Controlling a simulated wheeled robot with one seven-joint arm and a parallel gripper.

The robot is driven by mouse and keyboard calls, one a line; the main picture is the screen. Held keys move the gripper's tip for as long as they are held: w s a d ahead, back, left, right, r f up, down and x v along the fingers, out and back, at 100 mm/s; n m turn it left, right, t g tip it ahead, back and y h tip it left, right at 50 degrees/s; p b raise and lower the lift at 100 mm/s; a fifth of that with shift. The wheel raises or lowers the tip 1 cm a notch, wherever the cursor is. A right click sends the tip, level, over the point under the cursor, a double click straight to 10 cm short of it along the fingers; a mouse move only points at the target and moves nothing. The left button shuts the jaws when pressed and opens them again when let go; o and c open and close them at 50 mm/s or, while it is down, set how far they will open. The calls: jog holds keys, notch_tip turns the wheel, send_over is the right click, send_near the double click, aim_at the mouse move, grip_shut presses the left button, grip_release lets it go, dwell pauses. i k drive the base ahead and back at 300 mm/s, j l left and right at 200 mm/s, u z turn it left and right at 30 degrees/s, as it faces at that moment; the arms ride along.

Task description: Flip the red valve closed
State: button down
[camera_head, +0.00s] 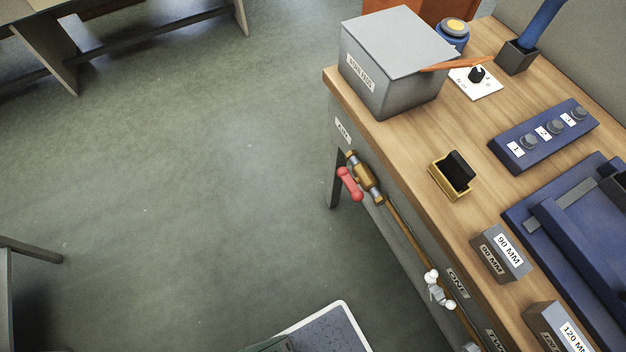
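The red valve handle (350,184) sits on a brass valve body (366,176) at the far end of a brass pipe (408,229). The pipe runs along the front side of the wooden workbench (405,140). A white valve handle (437,289) sits on the same pipe, nearer to me. My gripper is not in view.
A white-rimmed dark thing (325,330) is at the bottom. The floor left of the bench is clear.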

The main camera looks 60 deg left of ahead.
aim_at(357, 196)
jog(key=u, duration=1.7)
jog(key=k+l+u, duration=0.1)
jog(key=u, duration=0.5)
jog(key=k, duration=0.05)
